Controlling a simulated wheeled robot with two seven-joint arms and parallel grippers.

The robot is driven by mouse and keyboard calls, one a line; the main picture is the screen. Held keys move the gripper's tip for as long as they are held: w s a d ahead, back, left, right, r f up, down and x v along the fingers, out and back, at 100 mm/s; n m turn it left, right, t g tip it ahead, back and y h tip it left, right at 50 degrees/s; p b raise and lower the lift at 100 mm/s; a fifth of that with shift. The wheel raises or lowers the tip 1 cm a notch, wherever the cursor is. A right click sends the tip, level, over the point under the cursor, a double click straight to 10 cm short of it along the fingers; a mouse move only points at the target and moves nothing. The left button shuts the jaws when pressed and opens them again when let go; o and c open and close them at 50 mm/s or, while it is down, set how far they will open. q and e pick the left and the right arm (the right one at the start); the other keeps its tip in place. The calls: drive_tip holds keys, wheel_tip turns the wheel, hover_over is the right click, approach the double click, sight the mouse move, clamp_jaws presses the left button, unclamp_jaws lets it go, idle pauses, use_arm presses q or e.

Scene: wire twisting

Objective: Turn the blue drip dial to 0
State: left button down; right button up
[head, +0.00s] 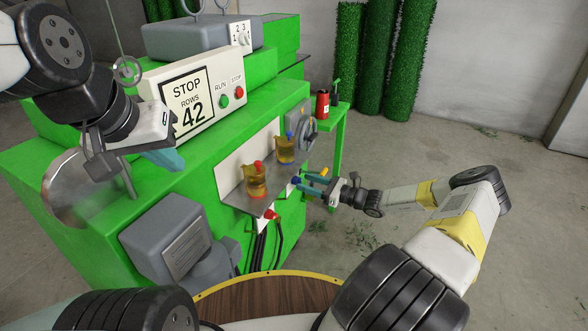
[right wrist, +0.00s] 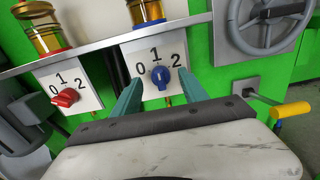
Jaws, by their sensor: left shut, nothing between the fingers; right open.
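The blue drip dial (right wrist: 160,77) is on a white plate (right wrist: 176,50) marked 0, 1 and 2. Its knob stands about upright under the 1. In the head view the blue dial (head: 296,180) is small, at the tips of my right gripper (head: 312,183). In the right wrist view my right gripper (right wrist: 158,88) is open, one teal finger on each side of the dial. I cannot tell whether either finger touches it. My left gripper (head: 174,158) is shut and empty over the green machine, at the left of the head view.
A red dial (right wrist: 66,97) on a similar plate is left of the blue one. Amber oilers (right wrist: 145,12) stand on the shelf above. A grey handwheel (right wrist: 262,25) and a yellow-handled crank (right wrist: 290,110) are at the right. Open floor lies right of the machine.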

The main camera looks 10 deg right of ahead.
sight(297, 181)
drive_tip(key=shift+x, duration=1.4)
clamp_jaws()
drive_tip(key=n, duration=0.5)
drive_tip(key=shift+s+n, duration=0.15)
drive_tip(key=shift+n, duration=0.25)
drive_tip(key=n, duration=0.5)
drive_tip(key=shift+s+a+f+n, duration=0.1)
drive_tip(key=shift+f+n, duration=0.05)
drive_tip(key=shift+n, duration=0.55)
